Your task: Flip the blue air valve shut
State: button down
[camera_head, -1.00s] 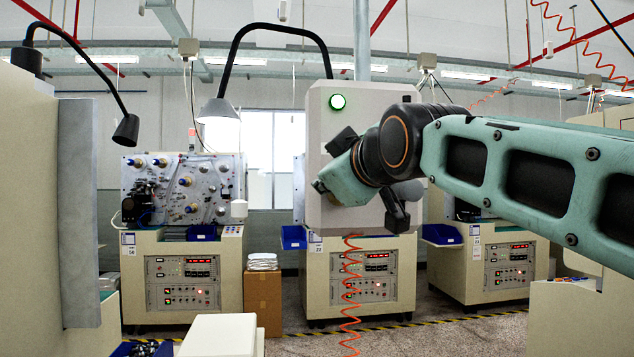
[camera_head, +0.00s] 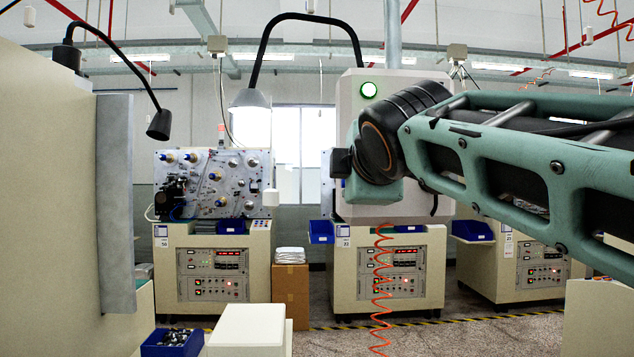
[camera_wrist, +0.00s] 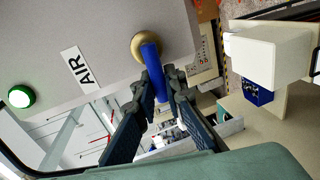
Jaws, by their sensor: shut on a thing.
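The blue air valve handle (camera_wrist: 149,58) shows in the wrist view, reaching down the picture from a round brass hub (camera_wrist: 139,44) on the face of a light grey cabinet (camera_wrist: 100,25). A white label reading AIR (camera_wrist: 76,66) is beside it. My gripper (camera_wrist: 158,84) has its two dark fingers on either side of the handle, closed on it, with the handle's end showing between them. In the head view the cabinet (camera_head: 432,95) with its green lamp (camera_head: 369,90) stands behind my arm. The valve and my fingertips are hidden there.
An orange coiled hose (camera_head: 381,290) hangs below the cabinet. Consoles (camera_head: 212,270) line the back. A beige machine (camera_head: 45,150) fills the left side, and a blue parts bin (camera_head: 172,343) sits low beside a white box (camera_head: 250,325). A black lamp arm (camera_head: 305,18) arches behind.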

jog(key=shift+f+n, duration=0.15)
jog(key=shift+n, duration=0.15)
dwell(0.4)
jog(key=c, duration=2)
grip_release()
jog(key=shift+o, duration=0.2)
jog(key=s+r, duration=0.2)
jog(key=s, duration=0.9)
jog(key=shift+s+r, duration=0.15)
jog(key=shift+s, duration=0.25)
